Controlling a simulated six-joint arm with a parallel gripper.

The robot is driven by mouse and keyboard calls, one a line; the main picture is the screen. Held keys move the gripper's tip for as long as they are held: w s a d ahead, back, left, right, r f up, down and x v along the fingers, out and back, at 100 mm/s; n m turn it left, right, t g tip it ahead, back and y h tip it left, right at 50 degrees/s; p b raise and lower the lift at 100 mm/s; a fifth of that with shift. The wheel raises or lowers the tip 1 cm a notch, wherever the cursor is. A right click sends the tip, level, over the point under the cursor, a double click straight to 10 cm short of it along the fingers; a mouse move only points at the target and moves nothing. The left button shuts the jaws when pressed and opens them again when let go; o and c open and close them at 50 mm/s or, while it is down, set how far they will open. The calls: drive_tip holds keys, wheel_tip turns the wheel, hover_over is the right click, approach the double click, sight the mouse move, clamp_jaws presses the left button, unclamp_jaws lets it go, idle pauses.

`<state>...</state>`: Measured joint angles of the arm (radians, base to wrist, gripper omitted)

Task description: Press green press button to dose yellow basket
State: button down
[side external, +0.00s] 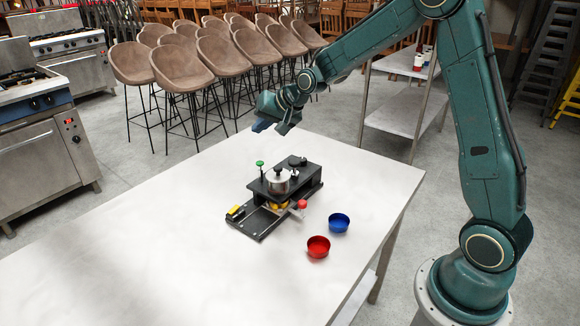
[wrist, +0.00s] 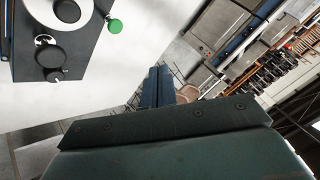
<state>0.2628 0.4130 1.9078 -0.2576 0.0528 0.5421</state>
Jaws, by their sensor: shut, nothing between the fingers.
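The green press button (side external: 259,164) stands upright on a thin stem at the left back end of a black dosing device (side external: 308,178). In the wrist view the green button (wrist: 114,26) is a round cap beside the device's black top (wrist: 88,42). A yellow part (side external: 236,211) sits on the device's low front rail, and more yellow shows below the silver pot (side external: 278,180); I cannot tell which is the basket. My gripper (side external: 263,125) is shut and empty, in the air behind and above the button, apart from it. The wrist view shows its fingers (wrist: 157,87) together.
A red knob (side external: 302,204) sticks out at the device's front right. A red bowl (side external: 318,246) and a blue bowl (side external: 339,222) stand to its right on the white table (side external: 130,245). The table's left side is clear. Brown stools (side external: 181,68) stand beyond the table.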

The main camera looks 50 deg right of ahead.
drive_tip(key=shift+f, duration=3.8)
drive_tip(key=shift+f, duration=1.05)
idle(0.6)
drive_tip(key=shift+r, duration=1.05)
drive_tip(key=shift+r, duration=0.1)
drive_tip(key=shift+r, duration=2.45)
